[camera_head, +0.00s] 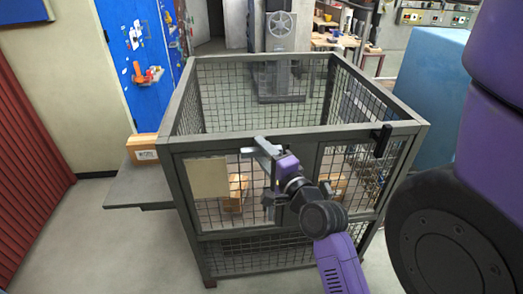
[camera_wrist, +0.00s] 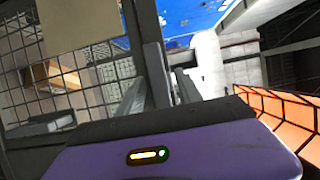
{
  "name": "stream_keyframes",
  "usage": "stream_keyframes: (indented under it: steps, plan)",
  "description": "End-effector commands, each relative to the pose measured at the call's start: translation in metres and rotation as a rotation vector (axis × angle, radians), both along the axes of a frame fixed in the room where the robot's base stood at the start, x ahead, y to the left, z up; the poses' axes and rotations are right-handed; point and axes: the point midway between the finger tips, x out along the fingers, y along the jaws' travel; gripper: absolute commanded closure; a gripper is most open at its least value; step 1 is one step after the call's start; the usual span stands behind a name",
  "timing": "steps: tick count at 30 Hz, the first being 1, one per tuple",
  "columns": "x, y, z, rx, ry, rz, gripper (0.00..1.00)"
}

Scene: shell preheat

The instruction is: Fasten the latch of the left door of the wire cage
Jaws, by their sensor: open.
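The wire cage (camera_head: 238,136) stands ahead with an open top and a dark grey frame. Its left door (camera_head: 209,178) carries a beige plate and appears level with the front frame. My gripper (camera_head: 263,147) is at the upper right corner of this door, just below the top rail. In the wrist view my gripper (camera_wrist: 161,94) is open, its grey fingers either side of a grey upright bar (camera_wrist: 156,72), probably the left door's latch. I cannot tell whether they touch it. In the head view my gripper mostly hides that latch. A black latch (camera_head: 382,140) sits at the right door's top.
Cardboard boxes (camera_head: 234,194) are inside the cage. A grey side shelf (camera_head: 150,190) with a carton (camera_head: 143,148) juts out at left. A large blue block (camera_head: 432,82) stands at right. The floor at front left is clear.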

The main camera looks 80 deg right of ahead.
Motion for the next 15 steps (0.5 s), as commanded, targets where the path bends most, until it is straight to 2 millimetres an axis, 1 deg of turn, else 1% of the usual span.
stream_keyframes:
  steps: [10, 11, 15]
  plan:
    - [0.0029, -0.0030, -0.0004, 0.000, 0.001, 0.000, 0.58]
    - [0.0029, -0.0030, -0.0004, 0.000, 0.001, 0.000, 0.62]
    - [0.0028, -0.0030, -0.0003, 0.000, 0.001, 0.000, 0.90]
